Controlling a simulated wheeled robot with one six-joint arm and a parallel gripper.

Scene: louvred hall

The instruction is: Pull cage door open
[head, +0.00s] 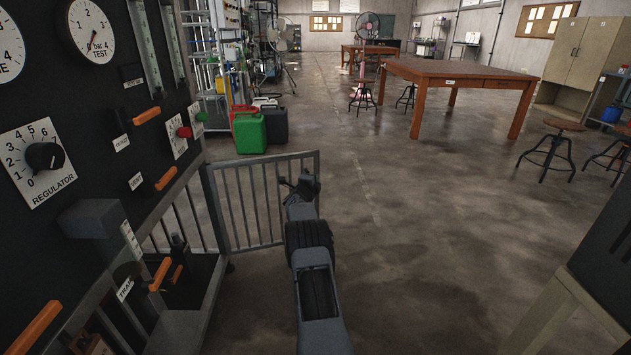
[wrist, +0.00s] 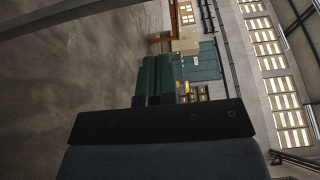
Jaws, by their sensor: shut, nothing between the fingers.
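The cage door (head: 262,205) is a grey barred gate at the lower left in the head view. It stands swung outward from the cage (head: 213,290) under the black panel, with its hinge side at the left. My gripper (head: 301,189) is at the door's free right edge, overlapping it in the picture; I cannot tell whether they touch. A grey bar (wrist: 75,13) crosses the top left of that view, perhaps part of the door.
The black panel (head: 95,100) with gauges, a regulator knob and orange levers rises at the left. Green (head: 249,133) and black (head: 274,126) cans stand behind the door. A brown table (head: 455,72) and stools are farther right. The middle floor is clear.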

